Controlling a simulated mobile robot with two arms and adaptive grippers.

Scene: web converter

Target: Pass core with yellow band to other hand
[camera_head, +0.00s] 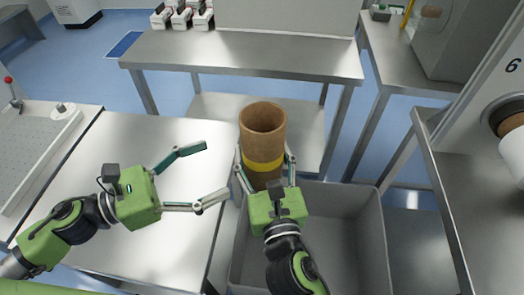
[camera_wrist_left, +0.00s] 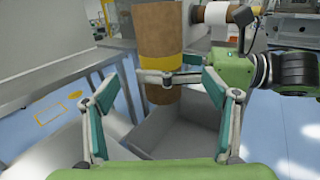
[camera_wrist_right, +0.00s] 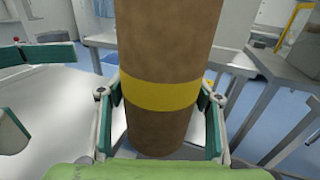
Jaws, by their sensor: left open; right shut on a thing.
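The right wrist view shows the core (camera_wrist_right: 165,125) between both fingers. My left gripper (camera_head: 218,170) is open and empty, to the left of the core, its fingers spread and pointing toward it. In the left wrist view the core (camera_wrist_left: 161,30) stands beyond and between the open left fingers, apart from them.
A grey bin (camera_head: 375,235) stands below the core and my right arm. A steel table (camera_head: 170,215) lies under my left arm. Another steel table (camera_head: 240,55) with white boxes (camera_head: 182,17) stands at the back. A steel counter (camera_head: 480,200) is at the right.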

